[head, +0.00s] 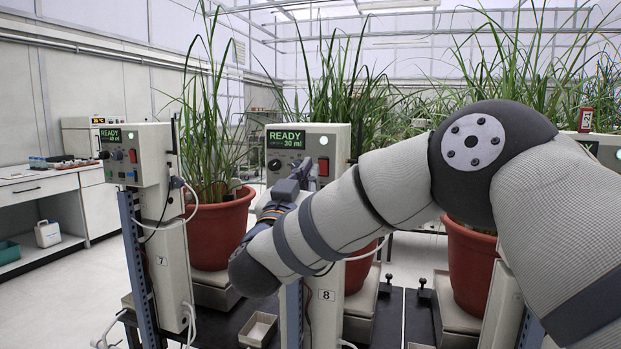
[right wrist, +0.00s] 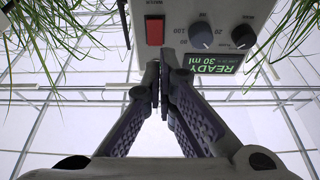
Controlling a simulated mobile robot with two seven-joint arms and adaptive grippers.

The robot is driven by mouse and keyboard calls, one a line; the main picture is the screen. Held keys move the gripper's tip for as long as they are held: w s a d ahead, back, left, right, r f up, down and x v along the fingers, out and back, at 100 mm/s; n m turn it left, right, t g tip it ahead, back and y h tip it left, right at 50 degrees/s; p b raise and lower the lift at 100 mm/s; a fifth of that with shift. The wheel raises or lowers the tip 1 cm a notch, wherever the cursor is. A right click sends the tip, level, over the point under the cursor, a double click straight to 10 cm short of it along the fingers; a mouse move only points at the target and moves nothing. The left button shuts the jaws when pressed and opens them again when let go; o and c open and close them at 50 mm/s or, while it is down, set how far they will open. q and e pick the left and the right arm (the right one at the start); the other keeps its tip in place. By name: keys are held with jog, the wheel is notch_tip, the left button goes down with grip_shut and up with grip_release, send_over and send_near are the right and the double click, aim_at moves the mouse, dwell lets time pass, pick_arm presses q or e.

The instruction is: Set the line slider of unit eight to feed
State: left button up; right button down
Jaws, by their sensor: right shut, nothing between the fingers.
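Unit eight (head: 337,142) is a pale control box on a post labelled 8, in the middle of the head view. Its green display (head: 288,138) reads READY 30 ml. A red switch (head: 323,166) is on its face; the switch also shows in the right wrist view (right wrist: 155,30), where the box appears upside down. I cannot make out the line slider or its setting; my gripper and arm cover the lower face. My right gripper (right wrist: 163,75) is shut and empty, fingertips close to the face near the red switch; contact cannot be told. My left gripper is out of view.
Unit seven (head: 145,141) stands to the left, also showing READY, with a white cable. Potted plants in red-brown pots (head: 218,235) stand behind and between the units. A small tray (head: 258,329) lies on the dark bench below. Two knobs (right wrist: 200,35) are beside the red switch.

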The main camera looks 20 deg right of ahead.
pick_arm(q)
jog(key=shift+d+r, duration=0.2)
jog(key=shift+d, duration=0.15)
pick_arm(e)
jog(key=d+f+v, duration=0.1)
jog(key=v, duration=0.5)
jog(key=shift+s+a+f, duration=0.15)
jog(key=shift+s+a, duration=0.05)
jog(key=shift+s, duration=0.2)
jog(key=shift+f, duration=0.1)
